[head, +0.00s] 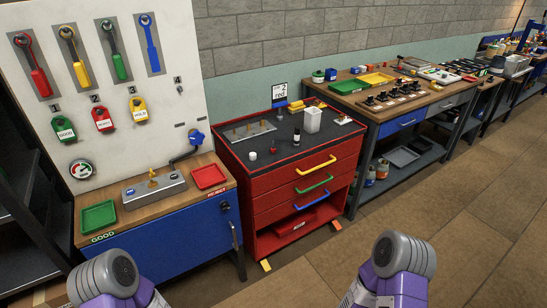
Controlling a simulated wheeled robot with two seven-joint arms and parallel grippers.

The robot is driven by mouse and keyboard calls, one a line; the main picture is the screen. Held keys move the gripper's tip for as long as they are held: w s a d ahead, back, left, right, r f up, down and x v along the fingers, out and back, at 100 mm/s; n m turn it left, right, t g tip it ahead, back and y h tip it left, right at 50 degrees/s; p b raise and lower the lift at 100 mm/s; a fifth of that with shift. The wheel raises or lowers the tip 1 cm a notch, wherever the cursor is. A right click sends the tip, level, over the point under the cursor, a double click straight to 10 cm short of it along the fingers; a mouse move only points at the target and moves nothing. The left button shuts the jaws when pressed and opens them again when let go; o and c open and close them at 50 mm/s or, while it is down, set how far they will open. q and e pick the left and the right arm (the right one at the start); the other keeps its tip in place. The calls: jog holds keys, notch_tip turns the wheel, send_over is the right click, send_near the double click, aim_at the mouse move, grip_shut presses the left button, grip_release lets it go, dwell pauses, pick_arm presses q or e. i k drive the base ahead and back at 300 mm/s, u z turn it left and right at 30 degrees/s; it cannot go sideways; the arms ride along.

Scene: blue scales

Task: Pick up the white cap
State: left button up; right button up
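A small white round piece, which looks like the white cap (253,156), sits on the dark top of the red tool cabinet (290,188), near its front left edge. A small dark bottle (296,138) with a pale label stands to its right and behind it. A taller white container (312,120) stands further right. Only purple and grey parts of my two arms show at the bottom edge. Neither of my grippers is in view, and nothing of mine touches the cap.
A grey plate with pegs (248,131) lies behind the cap. A sign (279,95) stands at the cabinet's back. The blue bench at left holds a green tray (98,217), a red tray (208,177) and a grey box (154,190). Open floor (430,215) lies to the right.

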aim_at(252, 156)
jog(key=z, duration=0.65)
jog(key=k, duration=1)
jog(key=z, duration=0.7)
jog(key=i, duration=1.8)
jog(key=u, duration=1.95)
jog(key=i, duration=0.7)
jog(key=u, duration=0.75)
